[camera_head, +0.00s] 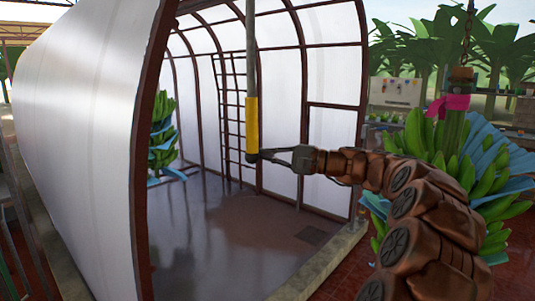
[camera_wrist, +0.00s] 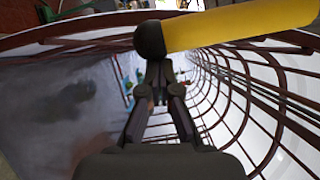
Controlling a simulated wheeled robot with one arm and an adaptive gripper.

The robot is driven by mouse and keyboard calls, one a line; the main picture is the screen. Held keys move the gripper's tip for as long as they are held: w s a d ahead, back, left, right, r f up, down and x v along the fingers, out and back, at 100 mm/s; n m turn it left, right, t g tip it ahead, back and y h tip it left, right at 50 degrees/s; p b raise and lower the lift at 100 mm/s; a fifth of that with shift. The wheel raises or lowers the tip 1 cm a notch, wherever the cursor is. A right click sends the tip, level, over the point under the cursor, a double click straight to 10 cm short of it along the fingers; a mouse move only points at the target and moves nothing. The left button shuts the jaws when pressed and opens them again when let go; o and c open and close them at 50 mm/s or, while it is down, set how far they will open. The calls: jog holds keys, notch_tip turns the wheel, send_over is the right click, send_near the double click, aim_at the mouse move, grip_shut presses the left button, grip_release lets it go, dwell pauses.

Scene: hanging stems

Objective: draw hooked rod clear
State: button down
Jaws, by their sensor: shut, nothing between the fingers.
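The rod hangs upright at the open front of the tunnel, with a grey shaft (camera_head: 251,50) and a yellow grip (camera_head: 251,123) that ends in a black knob. Its hook is not in view; the shaft runs out of the top of the picture. My gripper (camera_head: 262,154) reaches in from the right, its tips at the rod's lower end. In the wrist view the fingers (camera_wrist: 158,72) are together, just by the black knob (camera_wrist: 150,39), with the yellow grip (camera_wrist: 240,27) running off to the right. The fingers hold nothing; whether they touch the knob I cannot tell.
The white arched tunnel (camera_head: 75,100) has brown frame ribs and a ladder-like rack (camera_head: 231,110). A banana bunch (camera_head: 162,135) hangs inside at left. Another bunch (camera_head: 485,165) with blue sheets hangs at right, behind my arm. The tunnel floor (camera_head: 225,235) is clear.

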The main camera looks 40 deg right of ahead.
dwell(0.4)
jog(key=s+a+b, duration=0.3)
jog(key=a+b, duration=0.2)
jog(key=a, duration=0.8)
jog(key=shift+s+a, duration=0.1)
jog(key=shift+a, duration=0.05)
jog(key=s+d+f+b, duration=0.1)
jog(key=s+d+b, duration=0.1)
jog(key=s+d, duration=0.4)
jog(key=d, duration=0.4)
dwell(0.4)
jog(key=shift+s+d+f, duration=0.1)
